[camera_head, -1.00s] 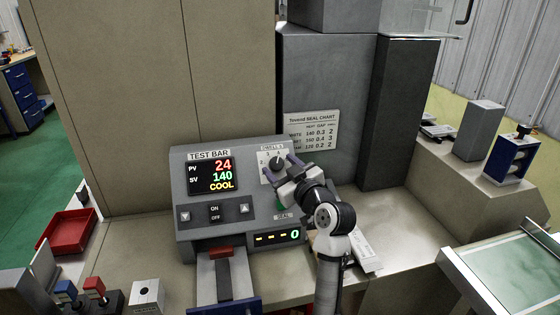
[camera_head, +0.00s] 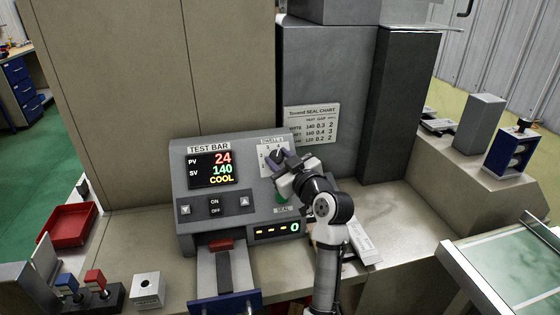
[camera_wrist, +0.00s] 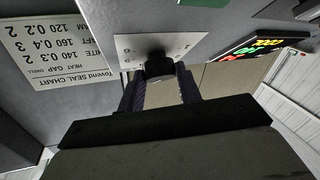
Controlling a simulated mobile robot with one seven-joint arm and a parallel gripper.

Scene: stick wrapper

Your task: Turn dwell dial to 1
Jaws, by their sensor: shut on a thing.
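The dwell dial is a dark knob (camera_wrist: 158,64) on a pale numbered plate (camera_head: 263,157), at the upper right of the grey TEST BAR panel. My gripper (camera_head: 280,160) reaches in from the right, with its purple fingers on either side of the knob. In the wrist view the gripper (camera_wrist: 160,82) is shut on the knob, one finger on each side. The gripper hides part of the plate in the head view. I cannot tell which number the knob points to.
A seal chart (camera_head: 311,124) is on the grey housing behind. A red-topped sliding bar (camera_head: 222,246) juts out in front. A red tray (camera_head: 68,225) is at left.

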